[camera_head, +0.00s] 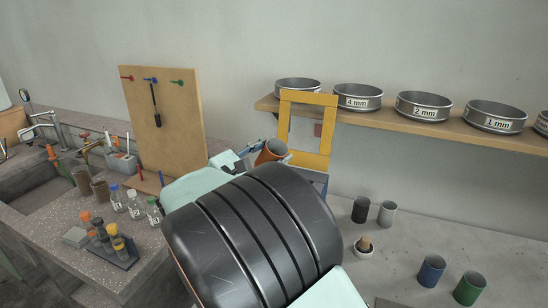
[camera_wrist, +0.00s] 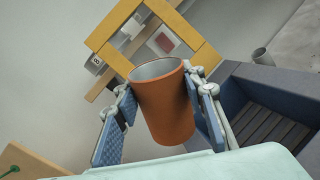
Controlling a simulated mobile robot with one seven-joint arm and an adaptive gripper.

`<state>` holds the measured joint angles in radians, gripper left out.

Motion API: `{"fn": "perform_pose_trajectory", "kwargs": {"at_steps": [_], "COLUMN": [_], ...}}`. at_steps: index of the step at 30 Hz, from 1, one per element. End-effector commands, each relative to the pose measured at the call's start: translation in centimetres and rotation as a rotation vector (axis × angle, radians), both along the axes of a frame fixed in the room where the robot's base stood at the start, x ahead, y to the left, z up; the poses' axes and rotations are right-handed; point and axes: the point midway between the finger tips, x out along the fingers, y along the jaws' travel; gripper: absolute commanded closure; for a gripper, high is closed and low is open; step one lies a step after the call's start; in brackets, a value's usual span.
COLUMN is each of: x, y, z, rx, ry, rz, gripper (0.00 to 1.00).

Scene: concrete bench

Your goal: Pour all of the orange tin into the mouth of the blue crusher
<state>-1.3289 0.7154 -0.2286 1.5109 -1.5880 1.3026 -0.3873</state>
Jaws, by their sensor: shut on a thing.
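The orange tin (camera_wrist: 165,110) is held between the two pads of my gripper (camera_wrist: 164,98) in the wrist view. Its grey inside shows at the rim; I cannot see any contents. In the head view the tin (camera_head: 270,152) shows beyond my arm, tilted, near the yellow frame (camera_head: 325,160). My gripper (camera_head: 262,158) is partly hidden there by my arm. The blue crusher (camera_wrist: 238,85) lies at the right of the wrist view, with dark slats inside its opening, apart from the tin's rim. In the head view only a little blue of the crusher (camera_head: 319,180) shows under the frame.
A shelf (camera_head: 400,118) with labelled sieves runs along the wall. Black, grey, blue (camera_head: 431,270) and green (camera_head: 469,288) cups stand on the bench at right. A pegboard (camera_head: 165,125), bottles (camera_head: 135,205) and a vial rack (camera_head: 112,250) stand at left.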

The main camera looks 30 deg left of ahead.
Motion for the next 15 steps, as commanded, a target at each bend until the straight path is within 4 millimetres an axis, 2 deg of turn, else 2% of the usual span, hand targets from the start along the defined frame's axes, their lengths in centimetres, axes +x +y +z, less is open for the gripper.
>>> {"fn": "perform_pose_trajectory", "kwargs": {"at_steps": [15], "x": [0.03], "y": [0.04], "z": [-0.4], "rx": [0.132], "ry": [-0.027], "rz": [0.0], "gripper": [0.94]}}
